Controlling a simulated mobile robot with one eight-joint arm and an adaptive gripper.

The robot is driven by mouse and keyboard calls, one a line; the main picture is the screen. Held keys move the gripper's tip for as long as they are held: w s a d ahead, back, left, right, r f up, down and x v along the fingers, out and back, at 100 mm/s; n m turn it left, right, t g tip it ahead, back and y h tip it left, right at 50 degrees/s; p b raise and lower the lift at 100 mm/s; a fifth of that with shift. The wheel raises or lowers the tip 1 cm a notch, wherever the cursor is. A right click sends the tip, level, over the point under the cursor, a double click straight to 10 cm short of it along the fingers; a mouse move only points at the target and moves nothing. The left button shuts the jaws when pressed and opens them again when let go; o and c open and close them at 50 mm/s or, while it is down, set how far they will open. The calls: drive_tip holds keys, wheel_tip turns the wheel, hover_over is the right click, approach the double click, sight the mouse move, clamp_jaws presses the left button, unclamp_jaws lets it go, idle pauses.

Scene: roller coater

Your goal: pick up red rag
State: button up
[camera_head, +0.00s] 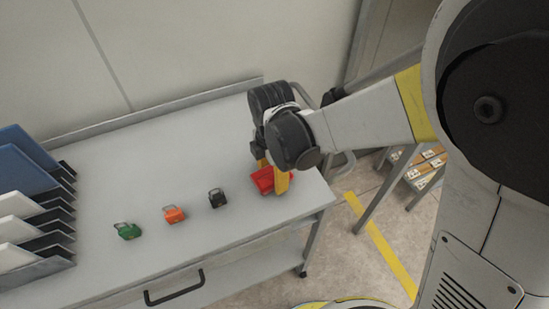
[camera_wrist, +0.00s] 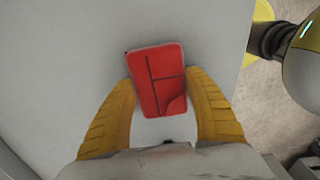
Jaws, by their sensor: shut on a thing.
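The red rag (camera_head: 264,180) is a folded, flat piece near the right end of the grey table. It also shows in the wrist view (camera_wrist: 156,80), with fold lines on its top face. My gripper (camera_head: 272,177) has its yellow fingers on either side of the rag. In the wrist view, my gripper (camera_wrist: 163,88) has one finger at the rag's left edge and one at its right edge, shut on it. The rag's underside is hidden, so I cannot tell whether it still touches the table.
Green (camera_head: 127,230), orange (camera_head: 174,214) and black (camera_head: 217,198) padlock-like items stand in a row on the table (camera_head: 120,180), left of the rag. A rack with blue and white panels (camera_head: 30,205) stands at the far left. A raised edge runs along the back. A shelf (camera_head: 420,165) stands beyond the right end.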

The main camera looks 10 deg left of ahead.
sight(272, 175)
drive_tip(key=shift+r, duration=0.45)
drive_tip(key=r+p, duration=0.1)
drive_tip(key=r, duration=0.1)
drive_tip(key=r+p, duration=0.1)
drive_tip(key=r, duration=0.1)
drive_tip(key=shift+s+d, duration=0.1)
drive_tip(key=shift+s, duration=0.1)
drive_tip(key=s+d+r+p, duration=0.3)
drive_tip(key=s+r, duration=0.3)
drive_tip(key=s, duration=0.4)
drive_tip(key=shift+s+d+p, duration=0.3)
drive_tip(key=shift+d+p, duration=0.05)
drive_tip(key=shift+p, duration=0.25)
